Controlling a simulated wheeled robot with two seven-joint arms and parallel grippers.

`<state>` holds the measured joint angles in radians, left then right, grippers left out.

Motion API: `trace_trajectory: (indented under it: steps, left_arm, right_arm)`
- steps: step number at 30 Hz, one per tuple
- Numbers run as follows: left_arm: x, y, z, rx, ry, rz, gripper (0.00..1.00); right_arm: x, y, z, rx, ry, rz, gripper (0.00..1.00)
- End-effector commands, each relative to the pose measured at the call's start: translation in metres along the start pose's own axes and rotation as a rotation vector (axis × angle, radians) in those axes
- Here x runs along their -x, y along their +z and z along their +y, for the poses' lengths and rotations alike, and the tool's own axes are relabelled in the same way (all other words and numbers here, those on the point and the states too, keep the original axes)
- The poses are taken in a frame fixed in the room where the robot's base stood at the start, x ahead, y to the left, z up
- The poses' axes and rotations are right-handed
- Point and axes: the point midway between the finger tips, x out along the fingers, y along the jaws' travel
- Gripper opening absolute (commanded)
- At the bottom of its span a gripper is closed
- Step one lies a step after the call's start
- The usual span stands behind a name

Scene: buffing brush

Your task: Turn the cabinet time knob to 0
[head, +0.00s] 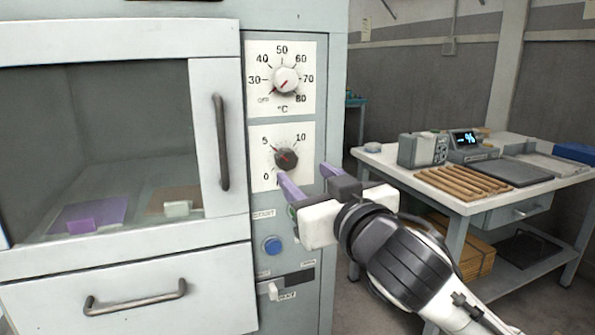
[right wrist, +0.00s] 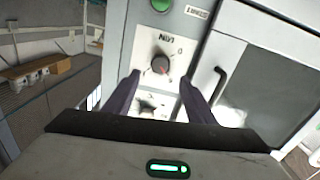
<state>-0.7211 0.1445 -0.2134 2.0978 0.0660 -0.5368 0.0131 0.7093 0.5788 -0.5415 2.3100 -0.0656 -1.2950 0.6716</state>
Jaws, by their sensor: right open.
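The dark time knob (head: 286,159) sits on a white dial plate marked 0, 5 and 10 on the cabinet front. Its red mark points to the upper left, near the 5. My right gripper (head: 303,172) is open and empty, in front of the plate's lower right, with its purple fingers toward the cabinet. In the right wrist view the knob (right wrist: 160,64) shows upside down, beyond and between the two open fingers (right wrist: 158,84); I see no contact. My left gripper is not in view.
A white temperature knob (head: 286,80) is above the time dial. A green button (right wrist: 160,5), a blue button (head: 272,245) and a lever switch (head: 272,290) are below. The door handle (head: 221,142) stands out left. A workbench (head: 380,158) is at right.

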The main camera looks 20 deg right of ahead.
Motion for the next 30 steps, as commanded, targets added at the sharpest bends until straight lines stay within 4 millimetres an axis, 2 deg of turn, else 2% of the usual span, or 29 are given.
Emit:
trace_trajectory:
  steps: [6, 11, 15, 23, 26, 30]
  left_arm:
    - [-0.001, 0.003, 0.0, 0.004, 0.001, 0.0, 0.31]
    - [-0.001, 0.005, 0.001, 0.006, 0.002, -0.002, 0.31]
    - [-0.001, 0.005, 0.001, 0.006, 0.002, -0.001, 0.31]
    - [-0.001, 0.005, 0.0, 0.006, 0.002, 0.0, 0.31]
    - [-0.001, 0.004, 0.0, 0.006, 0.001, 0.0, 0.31]
    - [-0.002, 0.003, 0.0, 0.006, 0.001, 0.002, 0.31]
  right_arm:
    - [-0.042, 0.001, 0.001, 0.001, 0.002, -0.002, 0.51]
    - [-0.063, 0.001, 0.0, 0.0, 0.001, -0.002, 0.51]
    - [-0.071, 0.001, 0.0, 0.001, 0.0, -0.002, 0.51]
    - [-0.073, 0.001, 0.0, 0.001, -0.001, -0.001, 0.51]
    - [-0.072, 0.001, 0.0, 0.001, -0.001, -0.001, 0.37]
    - [-0.072, 0.001, 0.0, 0.001, -0.001, -0.002, 0.14]
